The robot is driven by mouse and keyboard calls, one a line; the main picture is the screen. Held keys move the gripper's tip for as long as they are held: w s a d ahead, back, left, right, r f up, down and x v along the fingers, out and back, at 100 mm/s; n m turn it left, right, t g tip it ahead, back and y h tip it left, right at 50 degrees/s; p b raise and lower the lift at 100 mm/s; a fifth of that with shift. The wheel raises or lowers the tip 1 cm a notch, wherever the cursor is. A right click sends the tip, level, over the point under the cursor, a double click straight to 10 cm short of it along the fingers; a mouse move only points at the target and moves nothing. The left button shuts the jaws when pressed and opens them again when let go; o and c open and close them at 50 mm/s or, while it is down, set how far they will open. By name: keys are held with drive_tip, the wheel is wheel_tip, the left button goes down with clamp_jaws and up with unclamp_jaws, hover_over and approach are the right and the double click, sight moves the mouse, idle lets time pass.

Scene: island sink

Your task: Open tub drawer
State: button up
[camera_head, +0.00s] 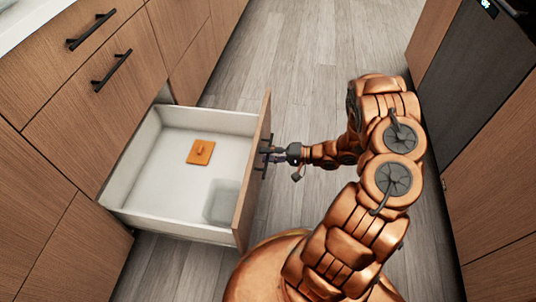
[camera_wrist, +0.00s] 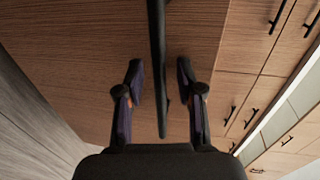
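The wooden-fronted drawer with white inside walls (camera_head: 148,135) stands far out from the cabinet on the left in the head view. Its front panel (camera_head: 252,180) faces my arm. My gripper (camera_head: 268,158) is at the outer side of this panel, at the dark bar handle. In the wrist view the handle (camera_wrist: 158,60) runs between the two fingers of my gripper (camera_wrist: 160,85). A gap shows on each side of the bar, so the fingers look open around it. In the head view the handle is mostly hidden by the gripper.
Inside the drawer lie a flat orange piece with a small knob (camera_head: 201,152) and a greyish see-through container (camera_head: 222,202). Closed drawers with black handles (camera_head: 111,70) are at left. A dark appliance front (camera_head: 480,85) stands at right. Wooden floor (camera_head: 290,60) is clear beyond.

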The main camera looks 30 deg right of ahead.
drive_tip(key=v, duration=1.2)
idle(0.4)
